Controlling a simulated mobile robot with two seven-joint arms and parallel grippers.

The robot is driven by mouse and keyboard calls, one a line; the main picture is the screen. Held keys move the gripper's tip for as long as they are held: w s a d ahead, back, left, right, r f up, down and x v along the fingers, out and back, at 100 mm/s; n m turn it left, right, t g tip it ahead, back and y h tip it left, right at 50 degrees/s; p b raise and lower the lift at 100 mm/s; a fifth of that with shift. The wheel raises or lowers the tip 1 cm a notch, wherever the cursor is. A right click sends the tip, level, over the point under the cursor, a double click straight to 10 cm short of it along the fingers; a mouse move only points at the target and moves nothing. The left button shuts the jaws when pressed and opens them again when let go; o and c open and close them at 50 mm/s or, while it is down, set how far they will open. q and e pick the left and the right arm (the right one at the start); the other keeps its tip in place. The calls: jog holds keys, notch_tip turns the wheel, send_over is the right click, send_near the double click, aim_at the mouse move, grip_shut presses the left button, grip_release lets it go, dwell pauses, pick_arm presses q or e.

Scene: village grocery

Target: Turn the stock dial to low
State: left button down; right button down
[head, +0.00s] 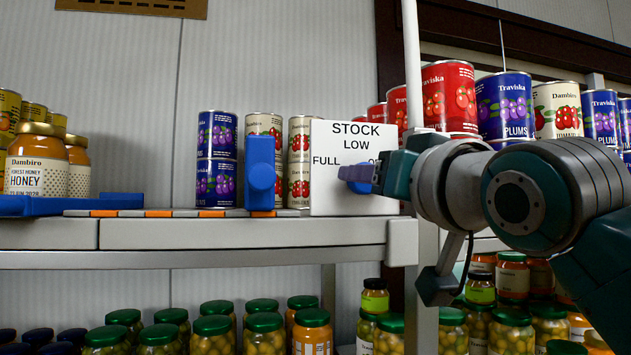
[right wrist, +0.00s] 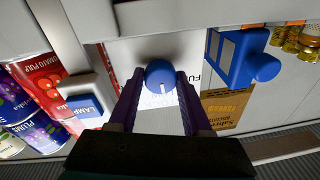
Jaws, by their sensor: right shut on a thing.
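The white stock dial panel (head: 338,193) stands on the shelf edge, with STOCK and LOW at its top and FULL at its left. The word at its right is partly hidden by my right gripper (head: 357,175). The blue dial knob (right wrist: 160,74) sits between the two purple fingers of my right gripper (right wrist: 160,104) in the right wrist view. The fingers are shut on it. A short white mark shows on the knob's lower side in that view; the knob is mostly hidden in the head view. My left gripper is not in view.
A blue block with a round knob (head: 261,180) stands left of the panel. Cans (head: 217,152) stand behind the shelf rail, and honey jars (head: 36,165) stand at far left. A white post (head: 413,66) rises right of the panel. Jars (head: 212,335) fill the lower shelf.

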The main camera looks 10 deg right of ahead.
jog(key=shift+m, duration=0.4)
jog(key=shift+a, duration=0.1)
jog(key=shift+c, duration=1.8)
grip_release()
jog(key=s+d+f+b, duration=0.1)
jog(key=s+b, duration=0.3)
jog(key=s, duration=0.6)
jog(key=shift+b, duration=0.35)
jog(key=shift+w+f, duration=0.1)
